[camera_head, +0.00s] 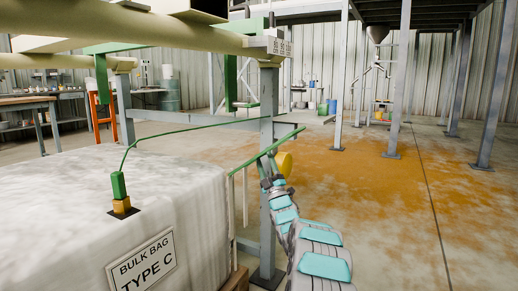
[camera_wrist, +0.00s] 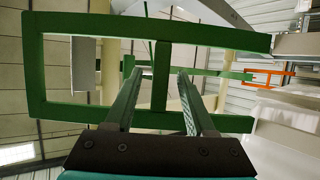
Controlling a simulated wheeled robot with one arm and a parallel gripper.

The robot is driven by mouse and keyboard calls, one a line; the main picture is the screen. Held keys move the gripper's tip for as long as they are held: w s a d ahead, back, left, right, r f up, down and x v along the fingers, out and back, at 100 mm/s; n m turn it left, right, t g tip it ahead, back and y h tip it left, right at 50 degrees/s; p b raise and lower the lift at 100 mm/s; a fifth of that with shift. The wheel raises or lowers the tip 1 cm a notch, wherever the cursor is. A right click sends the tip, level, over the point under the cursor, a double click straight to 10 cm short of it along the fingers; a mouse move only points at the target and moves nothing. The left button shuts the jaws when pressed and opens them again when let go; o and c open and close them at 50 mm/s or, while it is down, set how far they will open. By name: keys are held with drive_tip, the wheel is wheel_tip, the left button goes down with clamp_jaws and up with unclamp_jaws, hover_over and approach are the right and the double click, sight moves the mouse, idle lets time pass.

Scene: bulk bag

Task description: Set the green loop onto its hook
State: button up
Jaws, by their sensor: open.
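The green loop (camera_wrist: 36,75) is a stiff rectangular frame filling much of the wrist view, with a crossbar (camera_wrist: 160,88). In the head view it seems to show nearly edge-on as a slanted green bar (camera_head: 252,157) beside the bag's right edge. My gripper (camera_wrist: 160,73) is open. Its fingers stand either side of the crossbar, with gaps showing; contact is not visible. In the head view my gripper (camera_head: 267,168) is at that bar, its fingers hard to make out. A green hook (camera_head: 230,82) hangs from the beam's right end, above the loop and apart from it.
The bulk bag (camera_head: 60,205) fills the lower left, with a green clamp (camera_head: 118,185) and thin cord on top. A beige beam (camera_head: 160,33) runs overhead. A grey post (camera_head: 267,110) stands close behind my gripper. The floor to the right (camera_head: 400,215) is open.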

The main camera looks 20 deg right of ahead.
drive_tip(key=shift+h, duration=0.3)
drive_tip(key=shift+x, duration=2.35)
clamp_jaws()
drive_tip(key=shift+w+f, duration=0.1)
